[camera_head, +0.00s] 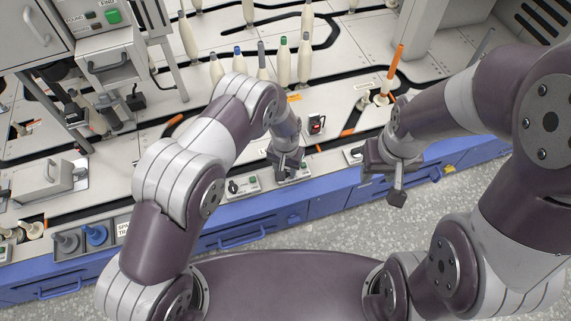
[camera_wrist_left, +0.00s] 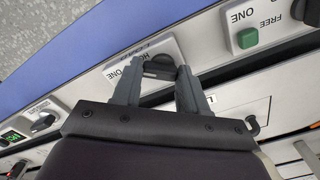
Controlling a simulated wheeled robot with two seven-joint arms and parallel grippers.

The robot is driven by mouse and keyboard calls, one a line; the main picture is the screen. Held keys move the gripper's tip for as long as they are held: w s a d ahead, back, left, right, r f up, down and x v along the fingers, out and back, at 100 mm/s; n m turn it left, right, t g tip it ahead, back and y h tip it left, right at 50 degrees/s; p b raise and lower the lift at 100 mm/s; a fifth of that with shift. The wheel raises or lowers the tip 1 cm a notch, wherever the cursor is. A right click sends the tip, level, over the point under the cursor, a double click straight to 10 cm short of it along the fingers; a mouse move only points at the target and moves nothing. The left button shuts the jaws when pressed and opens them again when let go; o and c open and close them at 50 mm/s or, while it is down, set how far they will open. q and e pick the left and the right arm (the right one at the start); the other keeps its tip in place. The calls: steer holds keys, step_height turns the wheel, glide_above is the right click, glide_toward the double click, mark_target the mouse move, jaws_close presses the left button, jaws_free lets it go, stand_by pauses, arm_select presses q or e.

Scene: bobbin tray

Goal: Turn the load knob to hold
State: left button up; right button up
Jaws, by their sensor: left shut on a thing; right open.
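The load knob (camera_wrist_left: 158,66), a small black knob on a light panel (camera_wrist_left: 118,70), is between the fingers of my left gripper (camera_wrist_left: 160,82) in the left wrist view. The fingers are shut on it from both sides. The panel lettering beside it is upside down and partly covered, with "LOAD" and "HOLD" partly readable; I cannot tell exactly where the knob points. In the head view my left gripper (camera_head: 287,168) is down at the front panel strip and hides the knob. My right gripper (camera_head: 396,186) hangs open and empty in front of the bench edge.
Another panel with a black knob (camera_head: 234,187) is beside the left gripper. A switch box with a red light (camera_head: 316,124) stands behind it. A green button (camera_wrist_left: 247,38) is close by in the wrist view. Bobbins (camera_head: 284,62) and an orange rod (camera_head: 396,60) stand farther back.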

arm_select(q)
steer(key=m+p, duration=0.1)
steer(key=m, duration=0.4)
steer(key=shift+r+m, duration=0.1)
steer(key=shift+m, duration=0.2)
steer(key=m+p, duration=0.1)
steer(key=m, duration=0.3)
steer(key=shift+a+m, duration=0.1)
steer(key=shift+m, duration=0.3)
steer(key=o, duration=1.1)
steer(key=shift+s, duration=0.1)
steer(key=shift+c, duration=0.2)
step_height(320, 180, up, 12)
steer(key=p, duration=0.4)
steer(key=shift+r+p, duration=0.25)
steer(key=shift+p, duration=0.1)
